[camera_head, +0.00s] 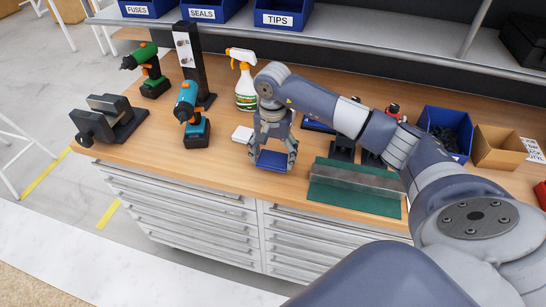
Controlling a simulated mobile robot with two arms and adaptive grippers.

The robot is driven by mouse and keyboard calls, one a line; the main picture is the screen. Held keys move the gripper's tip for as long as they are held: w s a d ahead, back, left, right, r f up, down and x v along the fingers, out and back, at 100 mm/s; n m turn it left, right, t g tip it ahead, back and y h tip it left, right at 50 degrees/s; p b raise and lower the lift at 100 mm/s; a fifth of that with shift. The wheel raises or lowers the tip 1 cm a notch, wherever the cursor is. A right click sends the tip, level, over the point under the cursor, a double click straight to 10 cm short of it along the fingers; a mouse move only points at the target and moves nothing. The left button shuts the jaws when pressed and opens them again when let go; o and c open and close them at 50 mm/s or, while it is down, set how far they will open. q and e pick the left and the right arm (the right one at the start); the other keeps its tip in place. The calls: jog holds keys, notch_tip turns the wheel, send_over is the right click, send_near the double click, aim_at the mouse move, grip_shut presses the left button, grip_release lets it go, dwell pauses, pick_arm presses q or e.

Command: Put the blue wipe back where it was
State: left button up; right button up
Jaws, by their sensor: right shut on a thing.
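The blue wipe (271,162) is a small flat blue piece near the front edge of the workbench, left of the green mat. My right gripper (273,155) points down over it and is shut on it, with a finger at each side. I cannot tell whether the wipe touches the bench top or is just above it. A flat white piece (242,134) lies just left of the gripper. Another flat blue thing (316,126) lies behind my right arm and is partly hidden by it. My left gripper is not in view.
A spray bottle (245,85) stands behind the gripper. A teal drill (190,115), a green drill (151,72) and a vise (107,120) stand at left. A metal bar lies on the green mat (340,196). A blue bin (447,123) and cardboard box (498,147) are at right.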

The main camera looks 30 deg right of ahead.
aim_at(273, 158)
jog(key=shift+f+p, duration=0.35)
jog(key=shift+f, duration=0.9)
jog(key=o, duration=0.5)
jog(key=shift+b, duration=0.35)
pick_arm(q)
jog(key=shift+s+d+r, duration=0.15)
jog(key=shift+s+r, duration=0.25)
pick_arm(e)
jog(key=o, duration=0.4)
jog(key=shift+o, duration=0.2)
jog(key=shift+r+p, duration=0.25)
jog(key=shift+p, duration=0.1)
notch_tip(273, 158, up, 10)
jog(key=b, duration=0.3)
jog(key=shift+r+b, duration=0.25)
jog(key=shift+b, duration=0.1)
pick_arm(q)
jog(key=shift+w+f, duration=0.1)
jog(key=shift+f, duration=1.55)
pick_arm(e)
jog(key=shift+r, duration=0.7)
jog(key=shift+s+f, duration=0.1)
jog(key=shift+f, duration=0.05)
